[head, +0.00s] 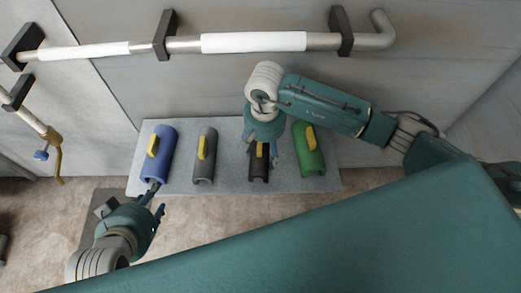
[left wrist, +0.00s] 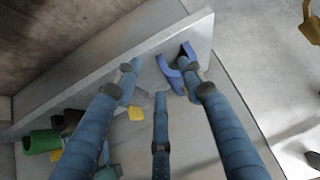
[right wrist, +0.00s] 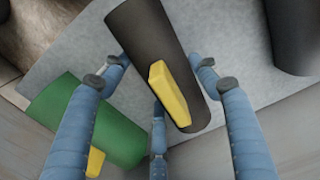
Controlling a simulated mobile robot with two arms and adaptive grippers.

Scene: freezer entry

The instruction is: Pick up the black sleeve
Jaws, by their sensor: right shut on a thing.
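The black sleeve (head: 258,174) is a dark half-tube with a yellow handle on the grey shelf. My right gripper (head: 263,150) reaches down over it from behind. In the right wrist view, the black sleeve (right wrist: 143,38) and its yellow handle (right wrist: 170,95) lie between the fingers of my right gripper (right wrist: 160,75), which is shut on it. Whether the sleeve is off the shelf is hard to tell. My left gripper (head: 157,196) is open and empty at the shelf's front edge, by the blue sleeve (head: 159,160); the blue sleeve's end (left wrist: 174,72) shows near its fingertips.
The grey shelf (head: 228,180) also bears a grey sleeve (head: 206,168) left of the black one and a green sleeve (head: 310,158) close on its right. A pipe (head: 185,44) with white wraps (head: 254,42) runs along the wall behind. A valve pipe (head: 32,121) is at far left.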

